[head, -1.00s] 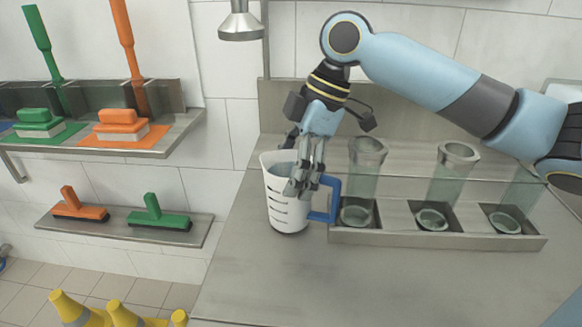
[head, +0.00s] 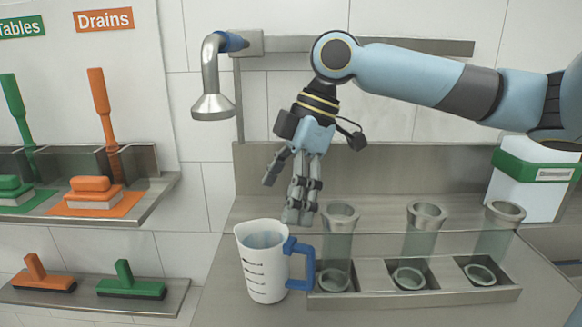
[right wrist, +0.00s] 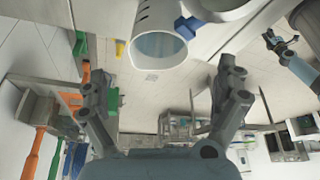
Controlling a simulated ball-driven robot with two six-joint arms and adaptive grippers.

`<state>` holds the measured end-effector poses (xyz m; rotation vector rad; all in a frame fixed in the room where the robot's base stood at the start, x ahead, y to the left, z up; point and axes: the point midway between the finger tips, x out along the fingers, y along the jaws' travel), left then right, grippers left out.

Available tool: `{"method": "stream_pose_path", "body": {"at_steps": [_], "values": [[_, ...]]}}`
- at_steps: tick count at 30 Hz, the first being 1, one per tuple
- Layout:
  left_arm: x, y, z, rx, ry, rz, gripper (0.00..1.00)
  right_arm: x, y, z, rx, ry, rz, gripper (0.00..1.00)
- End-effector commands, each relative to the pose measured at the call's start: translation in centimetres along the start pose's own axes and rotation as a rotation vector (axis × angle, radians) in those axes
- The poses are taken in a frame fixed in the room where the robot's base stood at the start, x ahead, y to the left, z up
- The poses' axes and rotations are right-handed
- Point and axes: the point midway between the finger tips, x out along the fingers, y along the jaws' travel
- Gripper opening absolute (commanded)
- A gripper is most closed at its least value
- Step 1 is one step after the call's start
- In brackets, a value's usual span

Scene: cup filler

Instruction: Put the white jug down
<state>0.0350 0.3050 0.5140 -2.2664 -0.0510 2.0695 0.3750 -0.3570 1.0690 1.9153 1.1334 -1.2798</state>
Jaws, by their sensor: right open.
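The white jug (head: 262,268) with a blue handle (head: 302,262) and dark marks stands upright on the grey counter, just left of the cup holder. Its inside looks pale blue. My right gripper (head: 286,198) is open and empty above the jug and slightly right of it, apart from it. In the right wrist view the jug (right wrist: 150,22) shows at the top, its mouth facing the camera, beyond my spread right fingers (right wrist: 163,92). An arm that seems to be my left, with a small gripper (right wrist: 277,42), shows at the upper right; its jaws are unclear.
A metal holder (head: 416,292) with several clear tubes stands right of the jug. A metal spout (head: 212,104) hangs at the upper left. A white box with a green lid (head: 536,172) stands at the back right. Wall shelves (head: 150,287) with brushes are at the left.

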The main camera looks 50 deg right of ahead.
Motion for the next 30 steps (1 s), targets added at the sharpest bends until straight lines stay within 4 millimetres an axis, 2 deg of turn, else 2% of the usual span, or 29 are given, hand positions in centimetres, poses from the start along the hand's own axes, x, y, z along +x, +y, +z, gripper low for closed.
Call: {"method": "stream_pose_path", "body": {"at_steps": [3,9,30], "values": [[-0.7,-0.1,-0.1,0.000,0.001,0.000,0.40,-2.0,0.0,0.1,0.000,-0.008,0.000,1.00],[-1.8,-0.2,-0.3,0.000,0.002,0.000,0.40,-3.8,0.0,0.1,0.000,-0.004,0.000,1.00],[-2.0,-0.2,-0.4,0.000,0.003,-0.001,0.40,-4.2,0.0,0.0,0.001,0.001,-0.001,1.00]]}}
